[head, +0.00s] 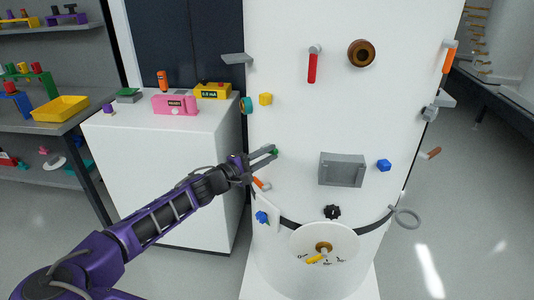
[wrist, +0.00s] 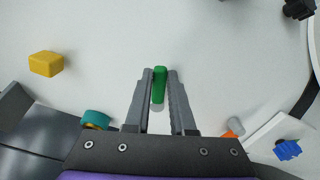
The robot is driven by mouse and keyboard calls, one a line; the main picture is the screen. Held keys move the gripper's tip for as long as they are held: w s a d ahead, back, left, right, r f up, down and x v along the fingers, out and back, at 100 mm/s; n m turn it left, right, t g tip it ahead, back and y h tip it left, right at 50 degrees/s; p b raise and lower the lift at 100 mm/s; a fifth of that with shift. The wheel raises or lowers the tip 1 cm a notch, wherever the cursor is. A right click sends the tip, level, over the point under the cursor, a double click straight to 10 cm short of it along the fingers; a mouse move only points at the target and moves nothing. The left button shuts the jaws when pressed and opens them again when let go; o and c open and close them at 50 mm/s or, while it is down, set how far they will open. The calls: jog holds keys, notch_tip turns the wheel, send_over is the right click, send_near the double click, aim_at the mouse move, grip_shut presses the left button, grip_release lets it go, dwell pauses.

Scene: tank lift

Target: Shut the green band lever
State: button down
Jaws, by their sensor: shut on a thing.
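The green band lever (wrist: 159,85) is in the wrist view, between my two fingers with its green end showing at the fingertips. In the head view only a small bit of green (head: 275,153) shows at the fingertips, in front of the white tank (head: 290,120). My gripper (head: 270,153) reaches the tank's left front side from the left. In the wrist view my gripper (wrist: 159,82) is shut on the green lever's handle. The lever's pivot and lower part are hidden by my gripper, so I cannot tell its full angle.
An orange-handled lever (head: 261,184) sits just below my gripper. A yellow block (head: 265,99) and a teal knob (head: 246,105) are above it. A grey box (head: 342,169) is to the right, a blue knob (head: 262,217) and black band (head: 290,223) below. A white cabinet (head: 160,175) stands left.

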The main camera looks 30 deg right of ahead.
jog(key=shift+f+m, duration=0.25)
jog(key=shift+m, duration=0.25)
jog(key=c, duration=0.8)
grip_release()
jog(key=shift+o, duration=0.2)
jog(key=p+v, duration=0.1)
jog(key=v, duration=1.6)
jog(key=shift+a, duration=0.2)
jog(key=shift+r, duration=0.15)
